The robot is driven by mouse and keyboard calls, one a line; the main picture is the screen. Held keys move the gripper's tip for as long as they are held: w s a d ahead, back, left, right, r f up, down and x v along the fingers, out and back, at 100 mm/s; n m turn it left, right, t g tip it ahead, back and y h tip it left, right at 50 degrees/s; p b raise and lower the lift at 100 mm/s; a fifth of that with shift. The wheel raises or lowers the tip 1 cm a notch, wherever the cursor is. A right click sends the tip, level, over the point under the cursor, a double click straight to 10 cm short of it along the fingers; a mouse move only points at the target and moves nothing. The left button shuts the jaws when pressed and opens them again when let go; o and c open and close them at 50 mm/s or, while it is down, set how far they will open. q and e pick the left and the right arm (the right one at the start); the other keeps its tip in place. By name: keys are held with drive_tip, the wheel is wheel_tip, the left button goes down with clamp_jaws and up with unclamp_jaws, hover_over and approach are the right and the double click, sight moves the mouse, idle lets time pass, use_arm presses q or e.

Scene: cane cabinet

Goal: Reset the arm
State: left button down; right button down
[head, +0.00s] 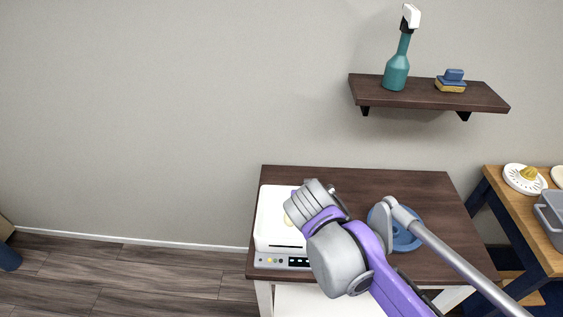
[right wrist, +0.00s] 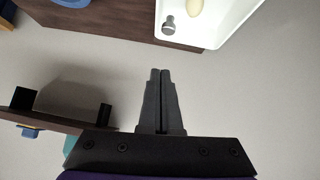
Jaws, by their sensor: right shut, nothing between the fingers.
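My right arm (head: 345,255) comes in from the lower right in the head view and reaches over the dark-topped table (head: 390,180). Its gripper fingers are hidden behind the wrist there. In the right wrist view, my right gripper (right wrist: 160,75) has its two fingers together with nothing between them. The fingers stand apart from the table and the white tray (right wrist: 238,25). My left arm and gripper are not in view.
The white tray, on a panelled appliance (head: 284,262), holds a yellowish item. A blue round dish (head: 405,241) is partly behind my arm. A wall shelf (head: 430,97) holds a teal spray bottle (head: 397,72) and sponges (head: 451,82). A wooden side table (head: 520,225) stands right.

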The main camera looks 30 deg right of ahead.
drive_tip(key=shift+s+f, duration=0.1)
drive_tip(key=s+a+f+n+g+y, duration=0.1)
drive_tip(key=s+a+f+n+y, duration=0.4)
drive_tip(key=s+a+f, duration=0.5)
wheel_tip(320, 180, down, 2)
drive_tip(key=shift+a+n+g, duration=0.3)
drive_tip(key=shift+a, duration=0.65)
drive_tip(key=shift+s, duration=0.15)
